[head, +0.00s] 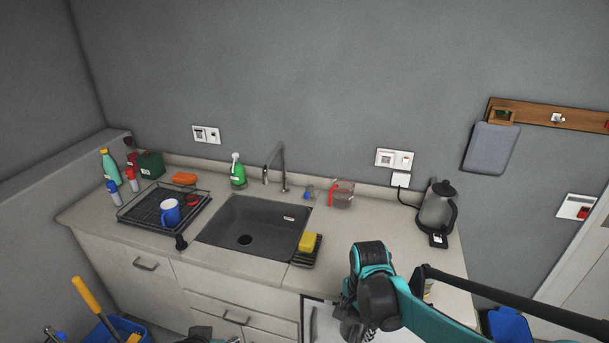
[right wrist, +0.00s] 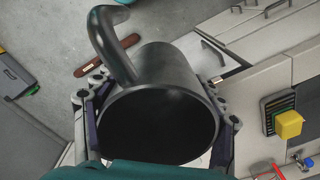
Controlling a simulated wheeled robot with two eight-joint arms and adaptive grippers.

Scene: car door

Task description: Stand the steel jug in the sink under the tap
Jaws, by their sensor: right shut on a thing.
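The steel jug (right wrist: 165,85) fills the middle of the right wrist view, its dark open mouth facing the camera and its curved handle at the upper left. My right gripper (right wrist: 158,120) is shut on it, with a finger on either side of the body. In the head view my right gripper (head: 352,328) is at the bottom edge, in front of the counter; I cannot make out the jug there. The tap (head: 281,168) rises behind the sink. My left gripper does not clearly show.
A yellow sponge (head: 307,241) on a dark rack sits right of the sink. A dish rack with a blue mug (head: 170,211) stands left. A kettle (head: 437,209) is far right. The front right counter has bare room.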

